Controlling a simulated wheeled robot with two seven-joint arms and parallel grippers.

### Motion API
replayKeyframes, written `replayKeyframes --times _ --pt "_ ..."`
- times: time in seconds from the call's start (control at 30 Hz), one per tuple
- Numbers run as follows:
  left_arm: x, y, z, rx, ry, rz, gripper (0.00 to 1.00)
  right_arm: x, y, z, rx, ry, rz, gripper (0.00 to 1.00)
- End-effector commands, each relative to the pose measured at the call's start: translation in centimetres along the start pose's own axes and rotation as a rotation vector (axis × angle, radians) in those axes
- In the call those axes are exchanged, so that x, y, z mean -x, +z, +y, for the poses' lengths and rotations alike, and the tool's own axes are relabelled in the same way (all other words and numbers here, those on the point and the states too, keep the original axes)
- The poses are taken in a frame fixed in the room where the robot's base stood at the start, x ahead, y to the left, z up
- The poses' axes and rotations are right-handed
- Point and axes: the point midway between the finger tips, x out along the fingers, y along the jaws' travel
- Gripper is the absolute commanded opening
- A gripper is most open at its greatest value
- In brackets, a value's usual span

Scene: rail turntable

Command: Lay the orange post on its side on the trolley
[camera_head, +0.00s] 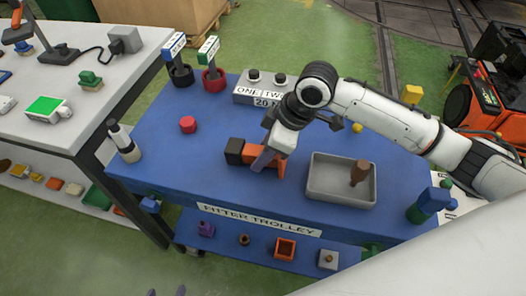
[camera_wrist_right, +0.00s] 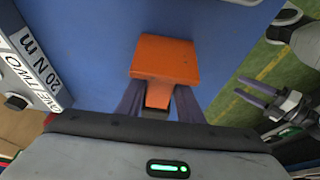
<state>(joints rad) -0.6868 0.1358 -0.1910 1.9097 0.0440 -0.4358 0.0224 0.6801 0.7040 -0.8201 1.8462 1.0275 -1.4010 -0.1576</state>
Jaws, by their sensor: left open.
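The orange post (camera_head: 250,150) with a black end (camera_head: 234,151) is at the middle of the blue trolley (camera_head: 190,165). It looks on its side, black end to the left; whether it rests on the top or hangs just above it I cannot tell. My right gripper (camera_head: 264,160) hides part of it. In the right wrist view an orange face (camera_wrist_right: 165,60) shows beyond the fingers of my right gripper (camera_wrist_right: 158,100), which are closed on a narrower part. My left gripper (camera_head: 166,292) is open and empty at the bottom edge; it also shows in the right wrist view (camera_wrist_right: 262,95).
A grey tray (camera_head: 325,190) with a brown peg (camera_head: 360,172) stands right of the post. A grey labelled block (camera_head: 255,92) is behind. A red knob (camera_head: 188,124) and a black-and-white item (camera_head: 124,142) stand left. Blue top is clear in front of the post.

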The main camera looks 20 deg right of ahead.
Motion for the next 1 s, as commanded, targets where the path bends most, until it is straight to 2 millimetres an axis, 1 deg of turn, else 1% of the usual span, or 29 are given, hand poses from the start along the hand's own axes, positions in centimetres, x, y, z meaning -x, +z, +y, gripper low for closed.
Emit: replayKeyframes --times 0.03,0.07,0.1,0.33,0.47,0.57,0.8,0.9,1.0 --pt "0.0 0.0 0.0 0.000 0.000 0.000 0.51 0.0 -0.1 0.0 0.000 0.000 0.001 0.43" --pt "0.0 0.0 0.0 0.000 0.000 0.000 0.51 0.0 0.0 0.0 0.000 0.000 0.000 0.48" --pt "0.0 0.0 0.0 0.000 0.000 0.000 0.51 0.0 0.0 0.0 0.000 0.000 0.000 0.50" --pt "0.0 0.0 0.0 0.000 0.000 0.000 0.51 -0.1 0.2 -0.1 -0.001 -0.002 -0.007 0.50" --pt "0.0 0.0 0.0 0.000 0.000 -0.001 0.51 0.6 0.2 0.0 -0.001 0.000 -0.006 0.50" --pt "0.0 0.0 0.0 0.000 0.000 -0.001 0.51 2.2 0.1 0.1 0.000 0.002 -0.003 0.50" --pt "0.1 -0.1 0.0 0.000 0.000 -0.001 0.51 7.0 0.0 0.1 0.001 0.003 -0.001 0.50" --pt "0.1 -0.1 0.0 0.000 0.000 -0.001 0.51 8.6 0.0 0.1 0.001 0.002 -0.002 0.50" --pt "0.1 -0.1 0.0 0.000 0.000 -0.001 0.51 9.7 0.0 0.1 0.000 0.002 -0.001 0.50"
